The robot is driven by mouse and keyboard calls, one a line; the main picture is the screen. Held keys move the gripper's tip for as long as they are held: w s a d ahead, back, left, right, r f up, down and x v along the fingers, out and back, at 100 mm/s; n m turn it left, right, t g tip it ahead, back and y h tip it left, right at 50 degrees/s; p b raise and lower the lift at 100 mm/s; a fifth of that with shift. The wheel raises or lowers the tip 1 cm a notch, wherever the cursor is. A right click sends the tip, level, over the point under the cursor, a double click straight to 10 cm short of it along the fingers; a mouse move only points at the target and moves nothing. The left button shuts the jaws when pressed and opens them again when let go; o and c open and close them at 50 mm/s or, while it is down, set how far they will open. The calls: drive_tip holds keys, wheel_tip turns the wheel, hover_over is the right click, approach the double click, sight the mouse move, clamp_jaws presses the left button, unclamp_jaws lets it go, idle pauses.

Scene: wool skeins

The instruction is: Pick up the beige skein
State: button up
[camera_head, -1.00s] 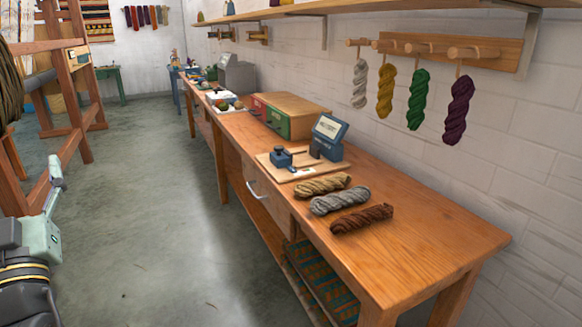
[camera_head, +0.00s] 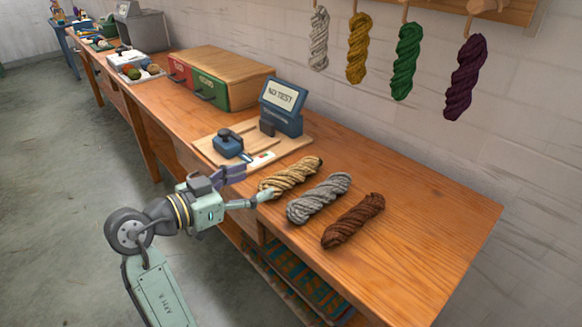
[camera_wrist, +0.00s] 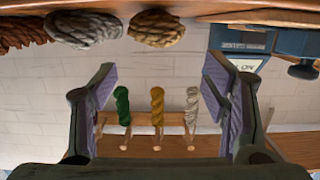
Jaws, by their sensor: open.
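The beige skein (camera_head: 291,174) lies on the wooden workbench, leftmost of three skeins in a row. A grey skein (camera_head: 319,198) and a brown skein (camera_head: 353,220) lie to its right. My gripper (camera_head: 252,188) is open and empty at the bench's front edge, beside the near end of the beige skein; I cannot tell whether they touch. In the wrist view, my open gripper (camera_wrist: 160,92) has nothing between its fingers. The beige skein (camera_wrist: 155,29) shows upside down at the top of that view, outside the jaws.
A board with a blue device (camera_head: 283,108) labelled "NO TEST" stands left of the skeins. Red and green drawers (camera_head: 206,90) are farther back. Several skeins, such as the green one (camera_head: 405,62), hang on wall pegs. The bench's right end (camera_head: 445,215) is clear.

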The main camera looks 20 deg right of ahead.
sight(288, 171)
drive_tip(key=p+x, duration=0.1)
drive_tip(key=x, duration=0.4)
drive_tip(key=p+x, duration=0.1)
drive_tip(key=x, duration=0.2)
drive_tip(key=shift+s+d+p, duration=0.15)
drive_tip(key=shift+d+p, duration=0.2)
drive_tip(key=shift+d, duration=0.05)
drive_tip(key=shift+d+f, duration=0.2)
drive_tip(key=shift+d, duration=0.2)
drive_tip(key=shift+c, duration=0.5)
drive_tip(key=c, duration=1.1)
drive_tip(key=shift+r, duration=0.2)
drive_tip(key=shift+c, duration=0.2)
